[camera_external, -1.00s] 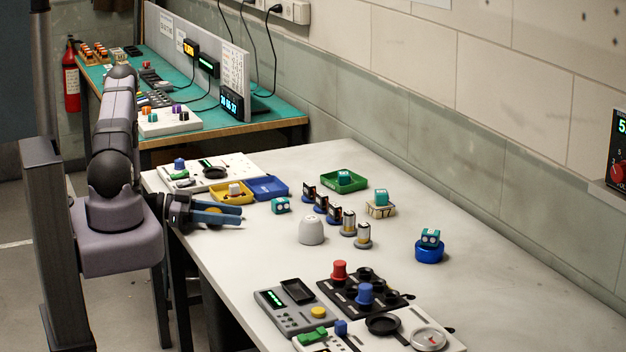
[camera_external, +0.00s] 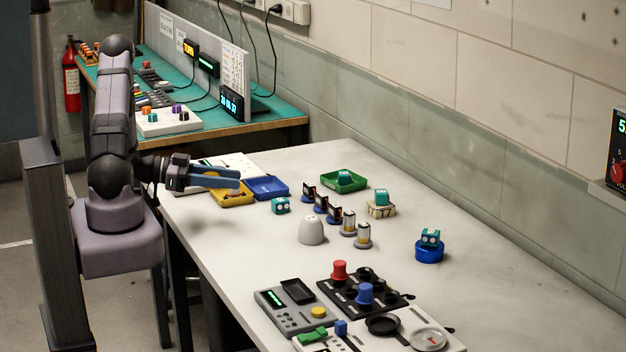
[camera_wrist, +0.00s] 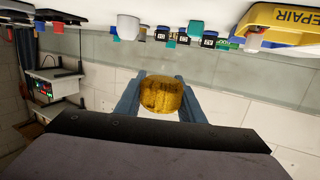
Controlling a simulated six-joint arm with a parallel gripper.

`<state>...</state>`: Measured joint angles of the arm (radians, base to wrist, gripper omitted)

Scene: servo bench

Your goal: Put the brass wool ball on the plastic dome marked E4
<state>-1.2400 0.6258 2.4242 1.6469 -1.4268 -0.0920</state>
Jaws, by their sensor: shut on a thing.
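The brass wool ball (camera_wrist: 161,95) sits between my gripper's blue fingers in the wrist view, a golden, rough, rounded lump. My gripper (camera_external: 239,178) is shut on it and reaches over the far left part of the table, above and beside the yellow bin. In the external view the ball is mostly hidden by the fingers. A pale grey-white plastic dome (camera_external: 311,231) stands on the table to the right of and nearer than my gripper, apart from it. It seems to show in the wrist view too (camera_wrist: 128,27). No E4 mark is readable.
Near the gripper are the yellow bin (camera_external: 235,198) and blue bin (camera_external: 268,188). A green tray (camera_external: 352,183) lies farther back. Control panels (camera_external: 297,313) fill the front.

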